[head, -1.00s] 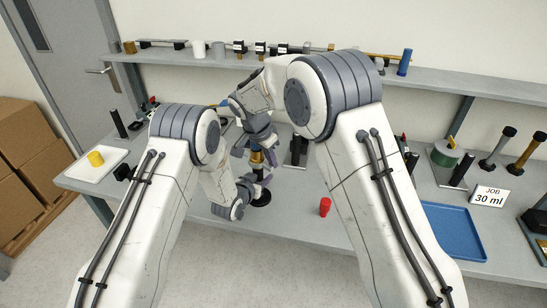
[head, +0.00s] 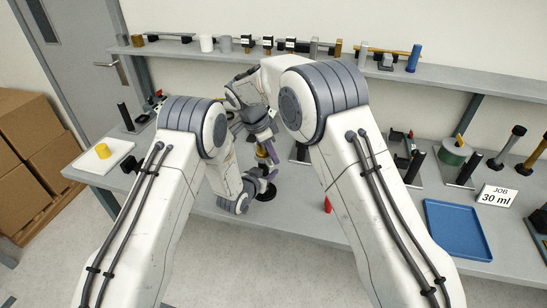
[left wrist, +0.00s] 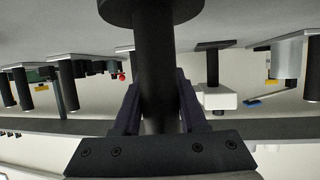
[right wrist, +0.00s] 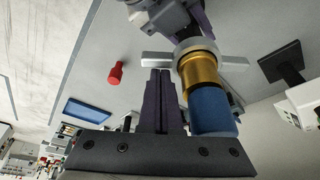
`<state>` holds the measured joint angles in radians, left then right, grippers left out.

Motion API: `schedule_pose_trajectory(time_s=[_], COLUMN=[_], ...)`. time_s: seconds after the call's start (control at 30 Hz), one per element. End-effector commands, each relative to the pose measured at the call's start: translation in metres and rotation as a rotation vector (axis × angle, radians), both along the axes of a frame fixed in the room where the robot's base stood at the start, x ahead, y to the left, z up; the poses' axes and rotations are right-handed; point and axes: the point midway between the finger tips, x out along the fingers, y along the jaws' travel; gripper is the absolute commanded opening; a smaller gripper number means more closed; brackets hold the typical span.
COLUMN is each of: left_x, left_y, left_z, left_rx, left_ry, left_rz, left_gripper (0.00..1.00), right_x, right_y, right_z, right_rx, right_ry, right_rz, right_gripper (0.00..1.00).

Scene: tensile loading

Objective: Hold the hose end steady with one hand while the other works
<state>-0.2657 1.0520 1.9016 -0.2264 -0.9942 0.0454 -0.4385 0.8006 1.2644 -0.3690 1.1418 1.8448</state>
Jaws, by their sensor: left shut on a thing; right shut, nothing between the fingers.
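An upright black post on a round black base (head: 266,194) stands on the bench near its front edge. My left gripper (left wrist: 157,100) is shut on the black post (left wrist: 155,55), just off the base. In the head view, my left gripper (head: 258,181) sits low at the post. Above it is a brass collar (right wrist: 196,72) with a grey ring and side lugs (right wrist: 233,62), and a blue cylinder (right wrist: 212,110). My right gripper (right wrist: 160,76) is shut and empty, beside the brass collar. In the head view, the right gripper (head: 262,138) partly hides this upper part.
A small red piece (right wrist: 116,73) stands on the bench beside the post; my right arm partly covers it in the head view. A blue tray (head: 457,229) and a job card (head: 495,196) lie at right. A white tray (head: 88,169) with a yellow piece lies at left. A shelf (head: 440,78) runs behind.

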Motion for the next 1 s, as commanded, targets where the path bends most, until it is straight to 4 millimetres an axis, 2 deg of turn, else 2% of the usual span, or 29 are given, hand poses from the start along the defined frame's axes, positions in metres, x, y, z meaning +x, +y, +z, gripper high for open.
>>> schedule_pose_trajectory(time_s=[0.47, 0.57, 0.73, 0.77, 0.8, 1.0], left_x=[0.001, 0.001, 0.000, 0.001, 0.000, 0.000], left_y=[0.000, 0.000, 0.000, 0.000, 0.000, 0.000], left_z=[0.001, 0.001, 0.001, 0.001, 0.001, 0.001], left_rx=[-0.001, -0.001, -0.001, -0.001, -0.001, -0.001], left_ry=[-0.003, -0.003, -0.003, -0.003, -0.003, -0.003], left_rz=[0.000, 0.000, 0.000, 0.000, 0.000, 0.000], left_gripper=[0.00, 0.00, 0.00, 0.00, 0.00, 0.00], right_x=[0.007, 0.009, 0.021, 0.022, 0.021, 0.014], right_y=[-0.002, -0.009, -0.038, -0.040, -0.032, -0.018], right_z=[0.000, 0.000, 0.000, 0.003, 0.016, 0.058], right_rx=[0.000, 0.000, 0.000, 0.001, 0.003, 0.002], right_ry=[-0.001, -0.001, 0.000, -0.003, -0.006, -0.003], right_rz=[-0.001, -0.002, -0.005, -0.003, 0.002, 0.002], right_gripper=[0.00, 0.00, 0.00, 0.00, 0.00, 0.00])
